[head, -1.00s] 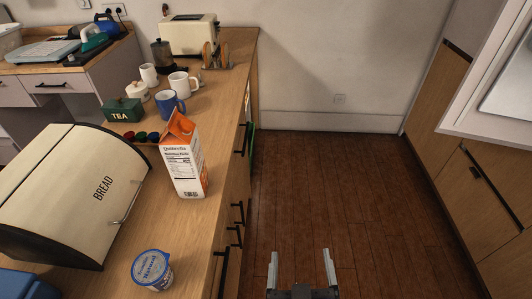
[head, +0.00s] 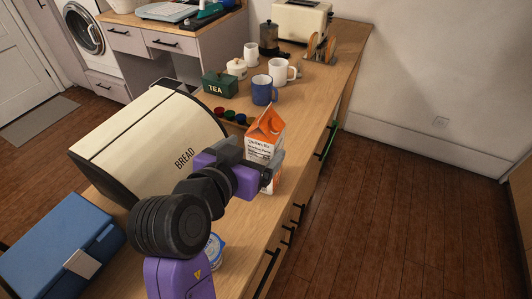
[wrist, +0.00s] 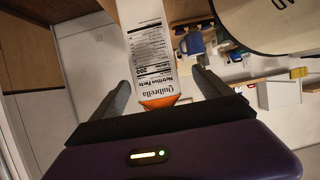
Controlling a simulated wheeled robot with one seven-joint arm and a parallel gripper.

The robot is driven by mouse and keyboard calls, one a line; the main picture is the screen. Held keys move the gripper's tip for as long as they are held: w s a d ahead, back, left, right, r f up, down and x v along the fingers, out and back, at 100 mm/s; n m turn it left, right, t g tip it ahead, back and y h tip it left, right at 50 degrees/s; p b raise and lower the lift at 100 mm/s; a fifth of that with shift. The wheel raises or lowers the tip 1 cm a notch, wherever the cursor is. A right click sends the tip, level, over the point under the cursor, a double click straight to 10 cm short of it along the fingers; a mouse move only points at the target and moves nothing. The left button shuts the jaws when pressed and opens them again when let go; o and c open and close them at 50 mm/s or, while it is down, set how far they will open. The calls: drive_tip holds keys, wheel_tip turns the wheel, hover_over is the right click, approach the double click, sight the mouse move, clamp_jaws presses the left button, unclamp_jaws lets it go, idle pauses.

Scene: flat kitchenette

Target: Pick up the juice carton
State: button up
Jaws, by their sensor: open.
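The juice carton (head: 262,149), white with an orange gabled top, stands upright on the wooden counter in the head view. My gripper (head: 270,174) is open beside it, and its grey fingers and my purple arm hide the carton's lower part. In the wrist view the carton (wrist: 152,55) shows upside down, with its printed nutrition panel facing the camera. It lies between the two open fingers (wrist: 161,80) in that picture, with its orange edge near the palm. A gap shows on each side, so I cannot see the fingers touching it.
The cream bread bin (head: 150,140) stands close left of the carton. Behind are a blue mug (head: 263,91), a white mug (head: 279,72) and a green tea box (head: 219,84). A yoghurt pot (head: 214,248) is partly hidden by my arm. The counter's right edge is near.

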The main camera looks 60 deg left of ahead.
drive_tip(key=shift+w+d+p+x, duration=0.15)
drive_tip(key=shift+p+x, duration=0.15)
drive_tip(key=shift+x, duration=1.05)
drive_tip(key=shift+w+d+p+x, duration=0.1)
drive_tip(key=shift+p+x, duration=0.2)
drive_tip(key=shift+x, duration=1.05)
drive_tip(key=shift+r, duration=0.1)
clamp_jaws()
drive_tip(key=shift+r, duration=0.2)
